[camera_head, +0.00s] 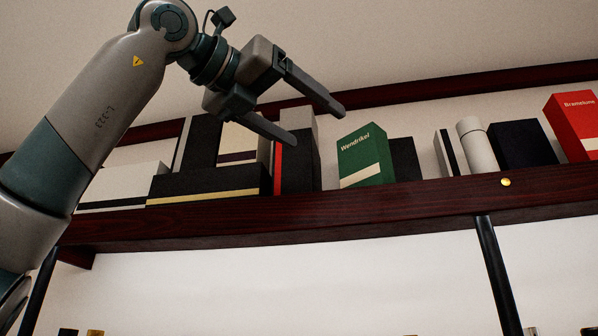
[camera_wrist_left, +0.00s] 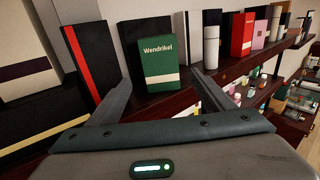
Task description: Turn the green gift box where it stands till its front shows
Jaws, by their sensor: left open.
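The green gift box (camera_head: 365,156) stands upright on the dark red wooden shelf in the head view. Its face with the name "Wendrikel" and a pale band is visible, turned a little at an angle. In the left wrist view the same green box (camera_wrist_left: 160,60) shows its lettered face almost straight on, ahead of the fingers. My left gripper (camera_head: 320,124) is open and empty, up and to the left of the green box in the head view. In the left wrist view its fingers (camera_wrist_left: 162,92) spread to either side of the box, apart from it. My right gripper is not in view.
A black box with a red stripe (camera_head: 296,160) stands left of the green box. A black box (camera_head: 404,160) is close behind it. A white cylinder (camera_head: 476,145) and a red box (camera_head: 574,125) stand farther right. The shelf's front edge (camera_head: 330,209) is near.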

